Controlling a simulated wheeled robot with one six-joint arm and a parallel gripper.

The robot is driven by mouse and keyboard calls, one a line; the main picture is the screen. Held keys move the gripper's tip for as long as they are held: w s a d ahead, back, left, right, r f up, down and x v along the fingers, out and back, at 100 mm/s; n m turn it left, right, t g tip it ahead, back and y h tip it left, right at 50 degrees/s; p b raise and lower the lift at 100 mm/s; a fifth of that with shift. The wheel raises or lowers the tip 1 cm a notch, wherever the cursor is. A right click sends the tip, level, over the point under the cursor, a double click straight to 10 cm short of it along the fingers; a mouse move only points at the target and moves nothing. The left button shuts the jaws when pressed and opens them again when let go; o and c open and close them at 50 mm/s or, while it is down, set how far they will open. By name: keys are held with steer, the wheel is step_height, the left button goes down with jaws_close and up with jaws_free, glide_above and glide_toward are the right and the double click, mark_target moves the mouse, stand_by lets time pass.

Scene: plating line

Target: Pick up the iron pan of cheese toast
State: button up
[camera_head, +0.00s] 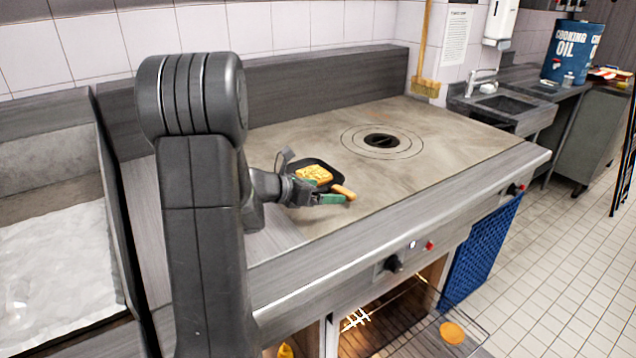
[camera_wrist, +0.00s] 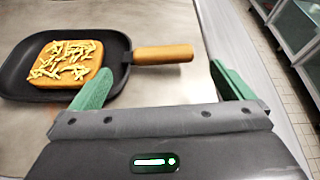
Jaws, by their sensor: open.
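The iron pan (camera_head: 329,168) is dark with a wooden handle and sits on the flat steel cooktop (camera_head: 420,150). A slice of cheese toast (camera_head: 314,174) lies in it. In the wrist view the pan (camera_wrist: 20,82) is at the left, with the toast (camera_wrist: 66,64) topped with pale cheese shreds. Its handle (camera_wrist: 162,55) points right. My gripper (camera_wrist: 163,80) is open, with one green finger over the pan's near right edge and the other right of the handle's end. The handle lies ahead of the fingers, with nothing gripped. My gripper (camera_head: 325,199) is beside the pan in the head view.
A round ringed plate (camera_head: 381,141) is set in the cooktop behind the pan. A steel backsplash (camera_head: 310,90) stands along the back. A bin of white material (camera_head: 55,265) is at the left. A sink (camera_head: 505,104) and an oil drum (camera_head: 574,52) are at the far right.

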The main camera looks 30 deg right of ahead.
mark_target(337, 190)
steer(key=x, duration=0.5)
steer(key=shift+w+d+f, duration=0.1)
steer(key=shift+w+d, duration=0.05)
steer(key=shift+d, duration=0.1)
